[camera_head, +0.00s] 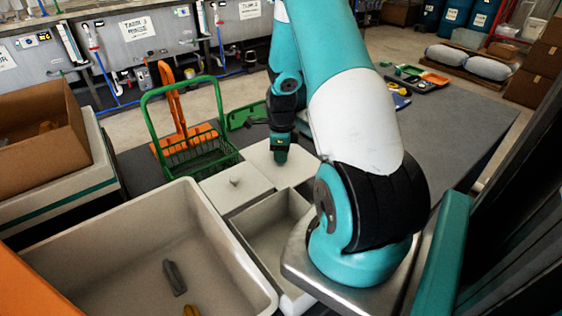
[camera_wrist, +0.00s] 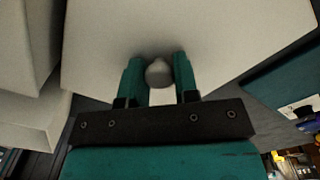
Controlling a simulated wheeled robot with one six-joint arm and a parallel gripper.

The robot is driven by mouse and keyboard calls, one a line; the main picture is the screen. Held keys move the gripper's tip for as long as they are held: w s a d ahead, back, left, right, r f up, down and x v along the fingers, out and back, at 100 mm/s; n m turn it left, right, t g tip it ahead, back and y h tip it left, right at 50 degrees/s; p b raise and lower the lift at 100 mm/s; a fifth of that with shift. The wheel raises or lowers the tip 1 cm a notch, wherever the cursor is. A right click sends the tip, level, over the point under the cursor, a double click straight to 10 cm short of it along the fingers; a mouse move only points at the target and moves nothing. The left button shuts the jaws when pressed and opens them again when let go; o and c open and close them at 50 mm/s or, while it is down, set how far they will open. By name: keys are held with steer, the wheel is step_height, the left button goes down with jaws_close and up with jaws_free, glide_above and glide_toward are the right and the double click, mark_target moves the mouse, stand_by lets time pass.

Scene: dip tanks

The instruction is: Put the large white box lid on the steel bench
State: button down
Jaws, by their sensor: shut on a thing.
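My gripper (camera_head: 281,157) points down over a white lid (camera_head: 268,176) and is shut on its round knob. In the wrist view, the fingers (camera_wrist: 158,80) sit on both sides of the knob (camera_wrist: 159,72), and the large white lid (camera_wrist: 230,45) spreads out beyond them. I cannot tell how far the lid is above what lies under it. An open, empty-looking pale box (camera_head: 272,235) stands just in front of it. A grey bench top (camera_head: 450,125) stretches behind and to the right, partly hidden by my arm; I cannot tell whether it is steel.
A second white lid with a knob (camera_head: 236,186) lies left of the held one. A large pale bin (camera_head: 110,215) with small objects stands front left. A green wire basket (camera_head: 190,150) and an orange stand (camera_head: 180,120) are behind. Steel tanks (camera_head: 145,50) line the back.

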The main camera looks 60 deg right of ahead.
mark_target(281, 165)
steer(key=shift+f+p, duration=0.3)
steer(key=shift+f, duration=1.95)
steer(key=shift+f, duration=0.2)
steer(key=c, duration=0.9)
jaws_free()
steer(key=shift+o, duration=0.2)
